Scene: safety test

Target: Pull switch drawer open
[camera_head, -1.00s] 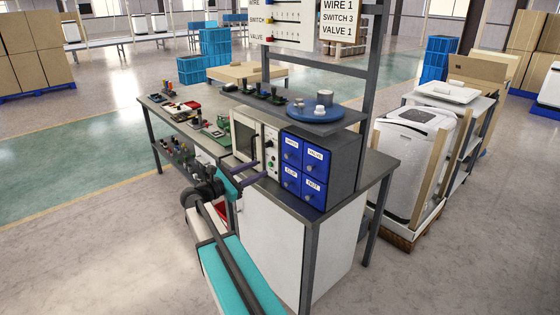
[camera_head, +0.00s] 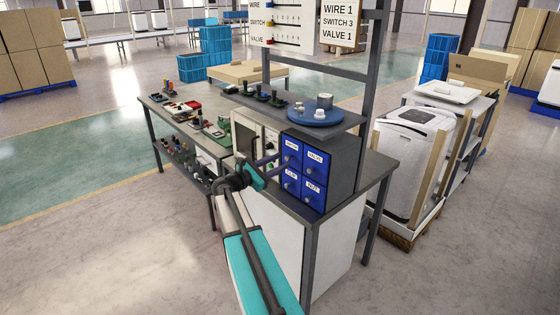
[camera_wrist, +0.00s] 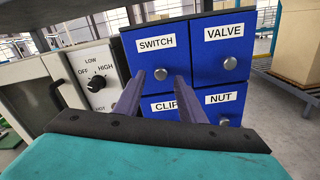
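The blue switch drawer (camera_head: 291,151) is the upper left one in a block of blue drawers at the bench's near right corner. In the wrist view the switch drawer (camera_wrist: 140,59) looks closed, with a white SWITCH label above its round metal knob (camera_wrist: 161,74). My gripper (camera_head: 280,161) reaches toward it from the left front. In the wrist view the two fingers of my gripper (camera_wrist: 159,77) are spread, with the knob showing between their tips. I cannot tell how far the tips are from the drawer face. Nothing is held.
The valve drawer (camera_wrist: 230,48), clip drawer (camera_wrist: 160,107) and nut drawer (camera_wrist: 222,105) adjoin it. A dial panel (camera_wrist: 95,75) stands close on the left. A blue round tray (camera_head: 315,118) sits on the shelf above. The floor in front is clear.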

